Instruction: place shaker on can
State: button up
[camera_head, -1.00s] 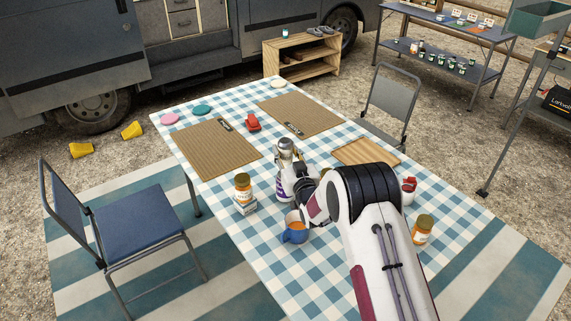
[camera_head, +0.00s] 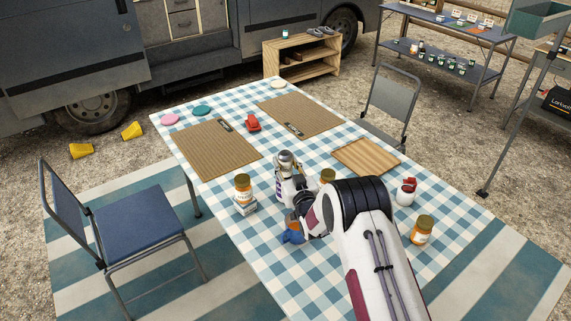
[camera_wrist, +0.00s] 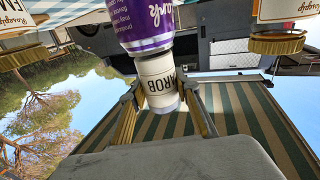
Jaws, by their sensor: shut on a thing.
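The shaker (camera_head: 285,158) has a silver domed top in the head view. In the wrist view, which is upside down, its pale body lettered "CAROB" (camera_wrist: 160,82) sits between my two fingers. My gripper (camera_wrist: 165,108) is shut on the shaker. The can (camera_head: 279,187), white and purple, stands on the checked tablecloth directly below the shaker. In the wrist view the can (camera_wrist: 140,25) meets or nearly meets the shaker's end; I cannot tell whether they touch. My wrist hides part of the can in the head view.
Another jar (camera_head: 327,175) is close on the right. A wooden board (camera_head: 366,155), a red-topped pot (camera_head: 406,192) and a jar (camera_head: 421,230) lie farther right.

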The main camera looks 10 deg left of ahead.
aim_at(288, 168)
jog(key=shift+f, duration=0.25)
jog(key=o, duration=1.1)
jog(key=shift+o, duration=0.2)
jog(key=shift+r, duration=0.15)
jog(key=shift+v, duration=1.6)
jog(key=shift+r, duration=3.45)
jog(key=shift+r, duration=0.15)
